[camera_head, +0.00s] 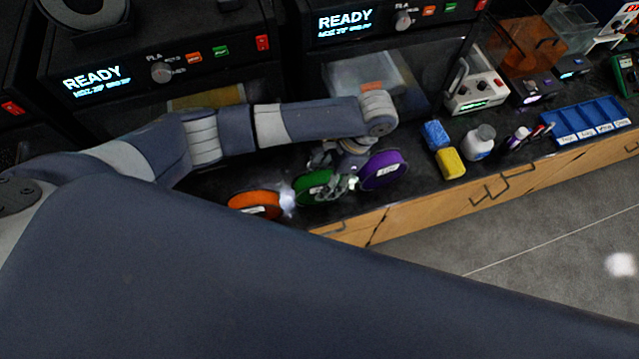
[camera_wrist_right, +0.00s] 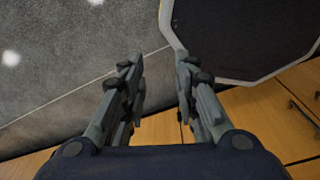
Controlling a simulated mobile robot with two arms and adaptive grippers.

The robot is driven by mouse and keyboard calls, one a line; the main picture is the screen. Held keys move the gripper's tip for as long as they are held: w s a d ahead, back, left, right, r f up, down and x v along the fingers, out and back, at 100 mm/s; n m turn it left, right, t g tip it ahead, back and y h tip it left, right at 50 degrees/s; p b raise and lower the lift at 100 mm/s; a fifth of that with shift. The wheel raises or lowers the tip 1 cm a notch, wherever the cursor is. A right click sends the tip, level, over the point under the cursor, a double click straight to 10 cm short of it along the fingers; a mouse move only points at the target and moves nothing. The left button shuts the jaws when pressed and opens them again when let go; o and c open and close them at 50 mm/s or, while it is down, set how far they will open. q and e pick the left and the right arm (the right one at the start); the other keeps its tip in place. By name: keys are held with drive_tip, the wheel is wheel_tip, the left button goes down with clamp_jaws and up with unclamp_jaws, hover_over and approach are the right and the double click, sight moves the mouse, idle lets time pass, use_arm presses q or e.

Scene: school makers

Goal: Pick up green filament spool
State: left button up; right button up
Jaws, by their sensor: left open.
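The green filament spool (camera_head: 311,187) stands on the dark counter between an orange spool (camera_head: 252,204) and a purple spool (camera_head: 384,170). My left gripper (camera_head: 335,183) comes down from above at the right side of the green spool. Its fingers are open and overlap part of the spool in the picture. I cannot tell whether they touch it. My right gripper shows in the right wrist view (camera_wrist_right: 160,75), with its fingers apart and nothing between them.
Two printers with READY displays (camera_head: 98,80) stand behind my left arm. Wooden drawers (camera_head: 440,208) form the counter front.

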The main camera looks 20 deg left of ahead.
use_arm(q)
drive_tip(key=shift+s+a+f, duration=0.1)
drive_tip(key=shift+f, duration=0.1)
drive_tip(key=shift+a+f+p, duration=0.2)
drive_tip(key=shift+f+p, duration=0.1)
drive_tip(key=shift+p, duration=0.05)
drive_tip(key=x, duration=0.1)
drive_tip(key=p+x, duration=0.1)
drive_tip(key=x, duration=0.1)
drive_tip(key=shift+a+f+p, duration=0.2)
drive_tip(key=shift+a+p, duration=0.1)
drive_tip(key=shift+s+a+f, duration=0.15)
drive_tip(key=shift+f, duration=0.3)
drive_tip(key=c, duration=1.4)
use_arm(e)
drive_tip(key=shift+w+a+r, duration=0.1)
drive_tip(key=shift+a+r, duration=0.05)
drive_tip(key=shift+r, duration=0.45)
drive_tip(key=shift+w+a+r, duration=0.1)
drive_tip(key=shift+a+r, duration=0.05)
drive_tip(key=shift+r, duration=0.45)
use_arm(q)
drive_tip(key=shift+r, duration=0.1)
